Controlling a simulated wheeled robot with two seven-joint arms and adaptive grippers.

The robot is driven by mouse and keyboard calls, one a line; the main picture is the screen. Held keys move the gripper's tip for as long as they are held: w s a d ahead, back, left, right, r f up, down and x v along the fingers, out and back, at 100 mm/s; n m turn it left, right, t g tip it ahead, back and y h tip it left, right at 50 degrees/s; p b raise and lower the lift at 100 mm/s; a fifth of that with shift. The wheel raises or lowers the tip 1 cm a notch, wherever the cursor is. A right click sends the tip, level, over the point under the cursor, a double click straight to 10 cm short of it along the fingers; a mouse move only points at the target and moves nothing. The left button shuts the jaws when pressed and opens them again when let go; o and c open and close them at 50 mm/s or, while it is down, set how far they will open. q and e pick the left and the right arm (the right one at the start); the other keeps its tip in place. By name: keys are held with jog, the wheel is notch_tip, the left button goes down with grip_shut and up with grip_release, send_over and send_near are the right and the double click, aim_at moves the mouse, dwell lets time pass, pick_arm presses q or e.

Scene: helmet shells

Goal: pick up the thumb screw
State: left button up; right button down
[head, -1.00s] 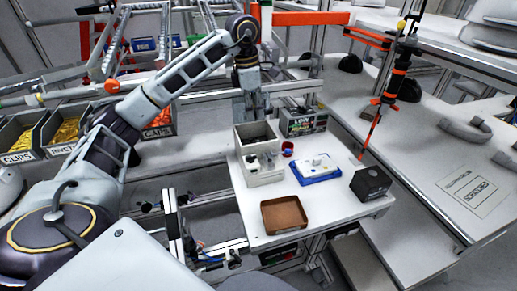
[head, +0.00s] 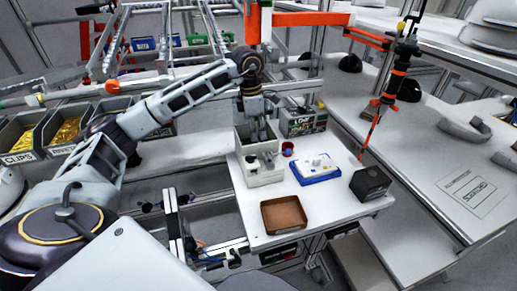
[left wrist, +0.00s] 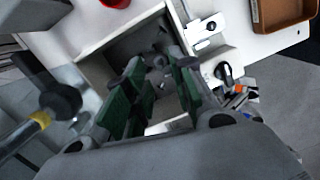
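My left gripper (head: 257,137) reaches down into the rear compartment of the grey two-part bin (head: 265,178) on the small white table. In the left wrist view, its green-padded fingers (left wrist: 158,76) stand apart over that compartment, with nothing clearly held between them. Small dark parts (left wrist: 160,60) lie in the bin beyond the fingertips; I cannot tell for sure which is the thumb screw. A black knob-like part (left wrist: 225,72) on a white base shows beside this compartment. My right gripper is not in view.
A brown tray (head: 284,215) sits at the table's front. A blue-and-white tray (head: 315,168), a red cup (head: 288,149), a black box (head: 370,184) and a labelled grey box (head: 303,122) stand around the bin. An orange-and-black hanging tool (head: 388,95) is at right.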

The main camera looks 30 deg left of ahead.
pick_arm(q)
jog(key=shift+f, duration=0.1)
jog(key=shift+w+d+f+p, duration=0.1)
jog(key=shift+f+p, duration=0.2)
jog(key=shift+f, duration=0.95)
jog(key=shift+w+f+p, duration=0.1)
jog(key=shift+f+p, duration=0.2)
jog(key=shift+f, duration=0.9)
jog(key=shift+c, duration=0.3)
jog(key=c, duration=0.4)
